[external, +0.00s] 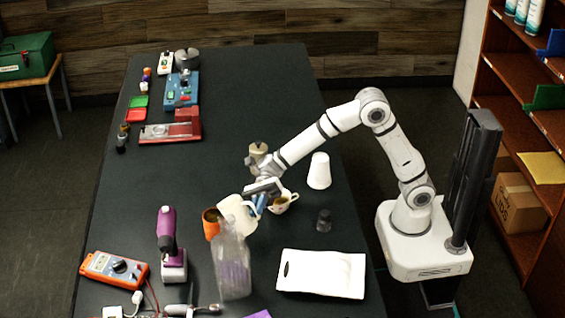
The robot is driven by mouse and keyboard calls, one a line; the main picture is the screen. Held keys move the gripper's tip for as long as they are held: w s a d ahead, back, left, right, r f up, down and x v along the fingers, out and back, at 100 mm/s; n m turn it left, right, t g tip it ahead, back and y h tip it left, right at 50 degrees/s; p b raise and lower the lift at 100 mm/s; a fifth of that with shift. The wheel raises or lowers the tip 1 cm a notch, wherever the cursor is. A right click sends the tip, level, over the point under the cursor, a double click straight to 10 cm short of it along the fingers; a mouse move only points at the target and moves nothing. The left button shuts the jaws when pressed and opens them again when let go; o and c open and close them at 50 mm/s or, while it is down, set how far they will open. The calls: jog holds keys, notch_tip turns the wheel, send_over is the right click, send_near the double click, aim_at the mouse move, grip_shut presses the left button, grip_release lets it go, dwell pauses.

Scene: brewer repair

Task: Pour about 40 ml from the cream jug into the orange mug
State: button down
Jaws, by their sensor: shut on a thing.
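The cream jug (236,209) is near the middle of the table, tilted to the left toward the orange mug (211,224). My gripper (260,204), with blue fingers, is shut on the jug at its right side, where the handle is mostly hidden. The orange mug stands upright just left of the jug, and the jug hides part of it. I cannot tell whether liquid is flowing or how full either one is.
A clear bottle (232,265) stands close in front of the jug. A patterned cup (285,203) is just right of my gripper. A white cone-shaped cup (319,171), a dark small jar (323,221) and a white tray (355,274) are further right. A purple tool (168,240) stands left.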

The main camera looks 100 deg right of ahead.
jog(key=shift+s+a+f+n+g+h+b, duration=0.2)
jog(key=shift+s+f+n+b, duration=0.35)
jog(key=shift+n+b, duration=0.5)
jog(key=shift+s+a+f+n+g+h+b, duration=0.1)
jog(key=shift+s+a+f+n+b, duration=0.3)
jog(key=shift+n+b, duration=0.7)
jog(key=shift+s+a+f+n+g+h+b, duration=0.1)
jog(key=shift+s+f+n+b, duration=0.4)
jog(key=shift+f+n+b, duration=0.5)
jog(key=shift+r, duration=0.3)
